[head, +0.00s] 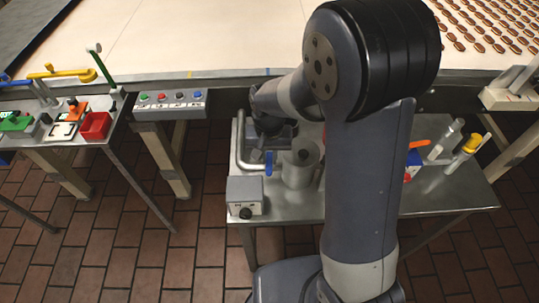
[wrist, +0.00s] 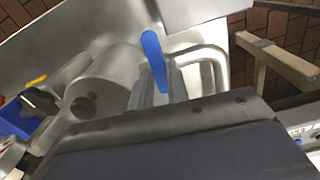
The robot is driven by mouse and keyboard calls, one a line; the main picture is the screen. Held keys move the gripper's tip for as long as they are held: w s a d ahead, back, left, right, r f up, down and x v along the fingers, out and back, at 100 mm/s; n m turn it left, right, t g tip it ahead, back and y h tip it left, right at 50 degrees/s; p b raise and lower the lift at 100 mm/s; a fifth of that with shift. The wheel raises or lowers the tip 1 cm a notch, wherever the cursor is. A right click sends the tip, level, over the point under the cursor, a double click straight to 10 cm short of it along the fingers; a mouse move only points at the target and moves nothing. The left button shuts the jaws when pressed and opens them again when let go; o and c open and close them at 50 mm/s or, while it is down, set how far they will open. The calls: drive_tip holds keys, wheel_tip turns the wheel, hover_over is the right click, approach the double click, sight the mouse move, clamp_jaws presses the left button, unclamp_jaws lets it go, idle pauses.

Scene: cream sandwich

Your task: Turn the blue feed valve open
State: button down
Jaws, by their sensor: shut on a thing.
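The blue feed valve handle (head: 268,163) is on the bent grey pipe (head: 238,148) at the left end of the low metal table. In the wrist view the blue handle (wrist: 153,52) stands between my two grey fingers, and its free end sticks out past them. My gripper (wrist: 160,84) is shut on the handle. In the head view my gripper (head: 270,138) is dark and partly covered by my arm, directly above the handle. The valve body is mostly hidden, so I cannot tell how far it is turned.
A grey cylinder (head: 300,172) stands close right of the valve. A box with a black knob (head: 246,196) is in front. An orange lever (head: 419,144) and a yellow-topped cylinder (head: 468,146) are at right. A button panel (head: 170,104) is on the conveyor edge.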

drive_tip(key=m, duration=0.2)
drive_tip(key=m+b, duration=0.1)
drive_tip(key=shift+w+a+m, duration=0.15)
drive_tip(key=shift+a+m, duration=0.25)
drive_tip(key=shift+w+a+m+b, duration=0.2)
drive_tip(key=shift+w+m+b, duration=0.1)
drive_tip(key=shift+m, duration=1.7)
drive_tip(key=shift+w+a+m+b, duration=0.25)
drive_tip(key=shift+w+m, duration=0.1)
drive_tip(key=shift+m, duration=1.65)
drive_tip(key=shift+w+a+m+b, duration=0.2)
drive_tip(key=shift+w+m, duration=0.1)
drive_tip(key=shift+m, duration=1.7)
drive_tip(key=c, duration=1.4)
unclamp_jaws()
drive_tip(key=shift+o, duration=0.2)
wheel_tip(320, 180, up, 11)
drive_tip(key=shift+b, duration=0.3)
